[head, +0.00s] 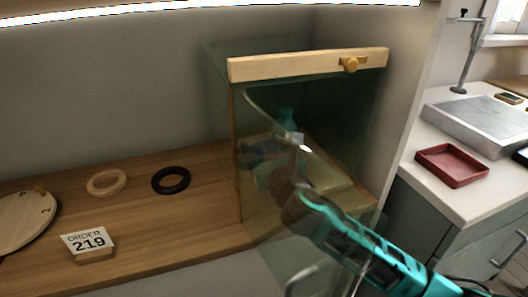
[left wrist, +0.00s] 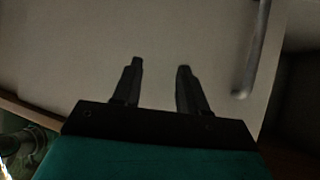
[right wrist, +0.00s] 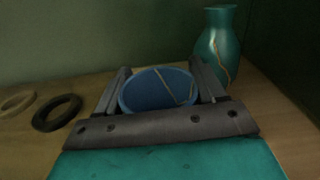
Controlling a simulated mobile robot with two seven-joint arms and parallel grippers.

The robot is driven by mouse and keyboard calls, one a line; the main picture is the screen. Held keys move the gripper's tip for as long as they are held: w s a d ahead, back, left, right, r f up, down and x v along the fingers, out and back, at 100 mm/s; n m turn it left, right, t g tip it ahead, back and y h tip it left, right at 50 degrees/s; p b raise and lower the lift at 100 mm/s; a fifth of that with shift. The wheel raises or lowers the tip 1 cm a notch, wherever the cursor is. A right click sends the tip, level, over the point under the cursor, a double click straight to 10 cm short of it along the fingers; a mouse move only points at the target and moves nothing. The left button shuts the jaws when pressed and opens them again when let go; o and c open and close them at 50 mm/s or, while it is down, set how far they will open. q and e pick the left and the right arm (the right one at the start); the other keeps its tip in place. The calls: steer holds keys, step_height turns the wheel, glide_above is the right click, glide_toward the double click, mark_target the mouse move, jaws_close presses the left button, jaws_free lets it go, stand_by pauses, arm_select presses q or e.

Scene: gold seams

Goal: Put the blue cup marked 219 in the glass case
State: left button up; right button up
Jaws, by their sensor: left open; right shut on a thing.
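The blue cup (right wrist: 158,92) has a gold seam and sits between the fingers of my right gripper (right wrist: 160,70), which is shut on it. No number shows on the cup. In the head view the glass case (head: 308,62) has a pale wooden top bar with a knob. My right arm reaches to the case, and the cup (head: 262,149) shows dimly through the glass. Whether it touches the case floor is hard to tell. My left gripper (left wrist: 157,68) is open and empty, facing a pale surface; it is outside the head view.
A teal vase (right wrist: 217,45) with a gold seam stands right of the cup, also seen through the glass (head: 287,118). A sign reading "ORDER 219" (head: 88,242), a pale ring (head: 106,190), a black ring (head: 171,188) and a round wooden disc (head: 25,220) are on the wooden shelf.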

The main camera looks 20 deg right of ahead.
arm_select(q)
steer(key=shift+r, duration=0.1)
arm_select(e)
steer(key=o, duration=1)
steer(key=shift+f, duration=0.15)
arm_select(q)
steer(key=shift+f, duration=0.2)
arm_select(e)
steer(key=shift+o, duration=1.3)
steer(key=shift+s, duration=0.2)
steer(key=s+p, duration=0.2)
steer(key=s, duration=0.8)
steer(key=shift+s+d, duration=0.15)
steer(key=shift+s, duration=0.05)
arm_select(q)
steer(key=shift+s+a+r, duration=0.2)
steer(key=shift+a+r, duration=0.15)
steer(key=shift+r, duration=0.05)
arm_select(e)
steer(key=shift+s+r, duration=0.2)
steer(key=shift+s, duration=0.4)
arm_select(q)
steer(key=shift+r, duration=0.1)
